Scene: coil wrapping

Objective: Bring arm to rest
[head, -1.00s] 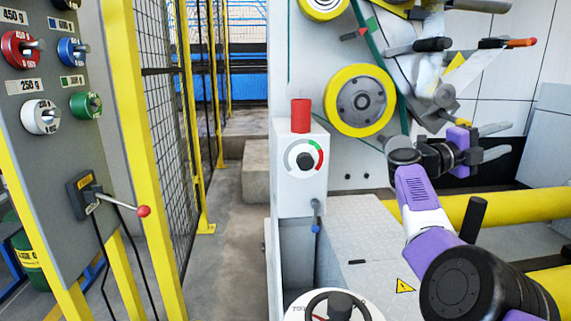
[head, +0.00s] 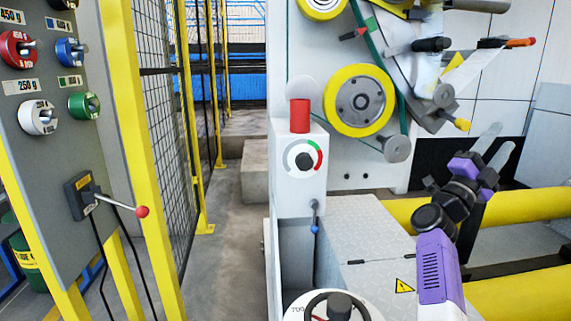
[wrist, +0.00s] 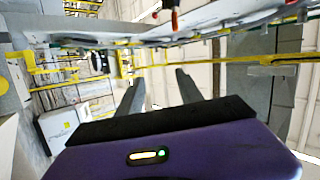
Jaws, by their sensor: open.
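My gripper (head: 493,147) is at the right of the head view, in front of the dark lower opening of the wrapping machine. Its two grey fingers point up and to the right, stand apart and hold nothing. In the wrist view my gripper (wrist: 158,90) shows its two fingers spread, with free air between them. My purple and black arm reaches up to it from the lower right of the head view.
The wrapping machine's yellow wheel (head: 360,100) stands left of my gripper. Yellow rollers (head: 530,208) lie behind and below my arm. A control box (head: 299,160) with a red top is mid-view. A grey panel (head: 50,130) with knobs and a lever stands at the left.

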